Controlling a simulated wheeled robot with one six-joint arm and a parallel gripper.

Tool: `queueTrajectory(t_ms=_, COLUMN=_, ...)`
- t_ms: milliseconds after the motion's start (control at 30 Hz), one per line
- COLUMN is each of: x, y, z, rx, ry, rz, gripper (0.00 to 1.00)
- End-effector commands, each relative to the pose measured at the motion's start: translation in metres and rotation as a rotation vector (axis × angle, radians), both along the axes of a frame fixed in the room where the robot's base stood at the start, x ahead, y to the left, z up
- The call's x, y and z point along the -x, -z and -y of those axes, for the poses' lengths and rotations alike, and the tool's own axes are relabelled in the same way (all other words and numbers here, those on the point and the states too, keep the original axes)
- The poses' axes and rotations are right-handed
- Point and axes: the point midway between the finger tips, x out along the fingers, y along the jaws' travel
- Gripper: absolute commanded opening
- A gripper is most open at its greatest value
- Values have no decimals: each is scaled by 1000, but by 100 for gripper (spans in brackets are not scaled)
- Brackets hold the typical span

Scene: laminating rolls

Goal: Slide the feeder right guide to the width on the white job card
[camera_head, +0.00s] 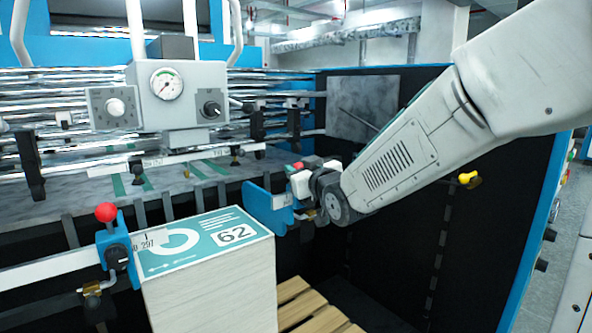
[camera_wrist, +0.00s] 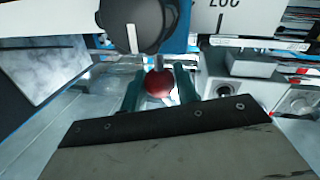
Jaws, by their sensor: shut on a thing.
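The feeder right guide (camera_head: 268,206) is a blue plate at the right of the paper stack, partly hidden by my gripper. In the wrist view, its blue body (camera_wrist: 178,38) shows beside a black knob (camera_wrist: 137,22). Its red ball knob (camera_wrist: 158,82) sits between the green fingertips of my gripper (camera_wrist: 159,92), which is shut on it. In the head view my gripper (camera_head: 300,184) is at the guide's top. A white scale plate (camera_wrist: 250,16) with upside-down digits, partly cropped, lies beside the guide.
A paper stack (camera_head: 210,285) with a green top sheet marked 62 stands left of the guide. The left guide (camera_head: 116,245) has a red knob and a scale reading near 297. A wooden pallet (camera_head: 310,305) lies low. A dark side panel (camera_head: 400,215) rises at right.

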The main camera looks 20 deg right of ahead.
Motion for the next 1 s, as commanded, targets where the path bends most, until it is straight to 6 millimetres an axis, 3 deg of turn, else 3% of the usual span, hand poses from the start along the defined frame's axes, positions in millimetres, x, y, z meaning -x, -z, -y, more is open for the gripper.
queueTrajectory(t_ms=267, x=-2, y=0, z=7, rx=-1, ry=1, rz=-1, gripper=0)
queueTrajectory(t_ms=300, x=-2, y=0, z=7, rx=-1, ry=1, rz=-1, gripper=33)
queueTrajectory(t_ms=367, x=-2, y=0, z=7, rx=-1, ry=1, rz=-1, gripper=50)
queueTrajectory(t_ms=733, x=4, y=-1, z=7, rx=0, ry=2, rz=1, gripper=50)
queueTrajectory(t_ms=1000, x=48, y=-1, z=13, rx=0, ry=3, rz=2, gripper=50)
